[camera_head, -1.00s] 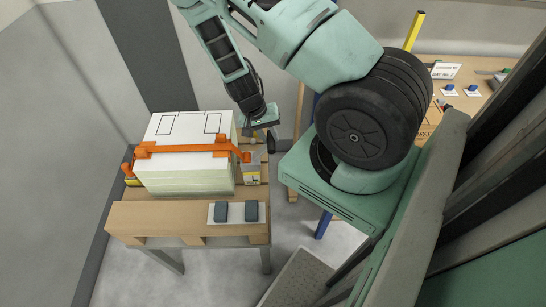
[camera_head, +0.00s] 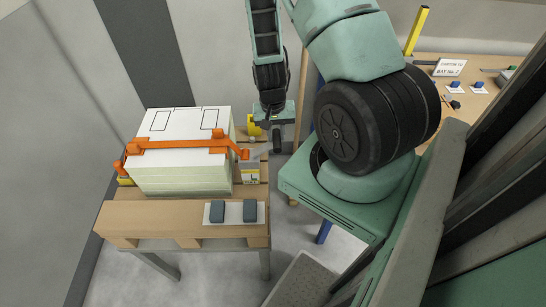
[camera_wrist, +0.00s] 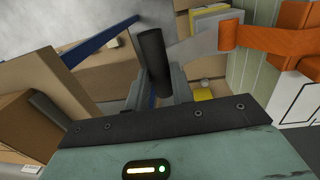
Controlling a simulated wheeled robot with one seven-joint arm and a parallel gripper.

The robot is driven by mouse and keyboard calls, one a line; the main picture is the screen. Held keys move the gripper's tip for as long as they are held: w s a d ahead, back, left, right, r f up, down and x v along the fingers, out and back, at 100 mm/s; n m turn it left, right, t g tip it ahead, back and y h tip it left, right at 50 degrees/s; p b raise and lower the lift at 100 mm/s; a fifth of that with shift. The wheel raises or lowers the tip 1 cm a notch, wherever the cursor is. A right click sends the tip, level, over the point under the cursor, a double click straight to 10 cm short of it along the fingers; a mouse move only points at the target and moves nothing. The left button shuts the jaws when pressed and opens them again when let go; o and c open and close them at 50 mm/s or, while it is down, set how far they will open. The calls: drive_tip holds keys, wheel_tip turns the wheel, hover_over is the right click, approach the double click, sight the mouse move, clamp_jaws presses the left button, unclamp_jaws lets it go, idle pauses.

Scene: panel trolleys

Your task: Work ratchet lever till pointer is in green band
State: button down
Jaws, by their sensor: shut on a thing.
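An orange strap (camera_head: 185,146) runs over a stack of white panels (camera_head: 185,122) on a wooden pallet. At the stack's right side it meets the ratchet, whose grey metal lever (camera_wrist: 195,47) ends in a black cylindrical grip (camera_wrist: 152,60). My gripper (camera_wrist: 165,92) is shut on the black grip; its fingers are partly hidden behind its own dark front edge. In the head view my gripper (camera_head: 277,128) is just right of the stack. I cannot make out a pointer or green band.
The pallet (camera_head: 150,218) rests on a legged stand, with a white plate carrying two dark blocks (camera_head: 234,212) at its front. A wooden worktable (camera_head: 470,105) with small items is at the back right. Grey wall stands behind the stack.

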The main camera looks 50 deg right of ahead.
drive_tip(key=shift+s+a+f, duration=0.1)
drive_tip(key=shift+f, duration=0.35)
drive_tip(key=shift+r+t+y+b, duration=0.15)
drive_tip(key=shift+t+y+b, duration=0.15)
drive_tip(key=shift+b, duration=0.1)
drive_tip(key=b, duration=0.1)
drive_tip(key=f+b, duration=0.1)
drive_tip(key=b, duration=0.1)
drive_tip(key=shift+s+d+f+t+y, duration=0.2)
drive_tip(key=shift+s+d+t+y, duration=0.1)
drive_tip(key=shift+s+t+y, duration=0.1)
drive_tip(key=shift+s+d+f+t+y+b, duration=0.2)
drive_tip(key=shift+s+f+t+y+b, duration=0.15)
drive_tip(key=shift+t+b, duration=0.35)
drive_tip(key=shift+w+r, duration=0.1)
drive_tip(key=shift+r, duration=0.05)
